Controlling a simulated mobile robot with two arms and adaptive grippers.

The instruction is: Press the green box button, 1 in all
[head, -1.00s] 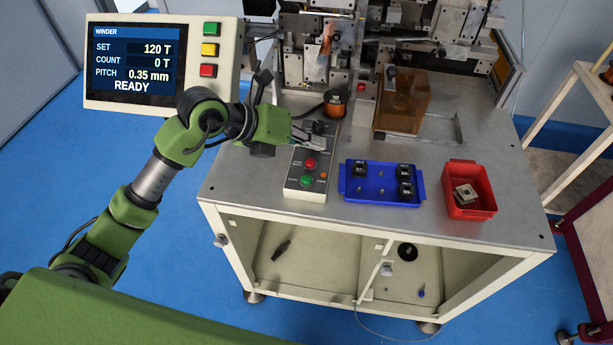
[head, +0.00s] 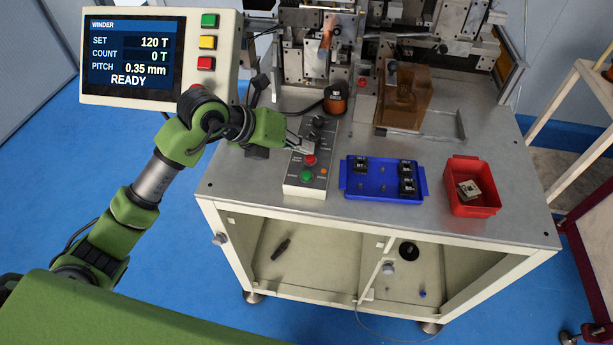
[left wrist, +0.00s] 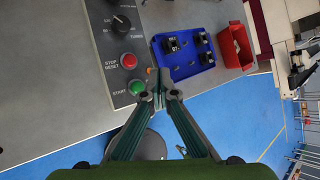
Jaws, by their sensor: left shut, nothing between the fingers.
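The control box (head: 293,188) is a slim grey panel on the machine table. Its green button (head: 306,176) is at the near end, with a red button (head: 310,160) behind it. In the left wrist view the green button (left wrist: 136,88) is labelled START and the red one (left wrist: 129,60) STOP RESET. My left gripper (head: 312,150) is shut and empty, over the box beside the red button in the head view. In the left wrist view its fingertips (left wrist: 159,98) appear just right of the green button; I cannot tell the height gap. My right gripper is not in view.
A blue tray (head: 345,190) with black parts sits right of the box, and a red bin (head: 472,210) farther right. A copper wire spool (head: 336,100) and a brown translucent cover (head: 404,98) stand behind. The winder screen (head: 135,56) reads READY and has its own green button (head: 209,20).

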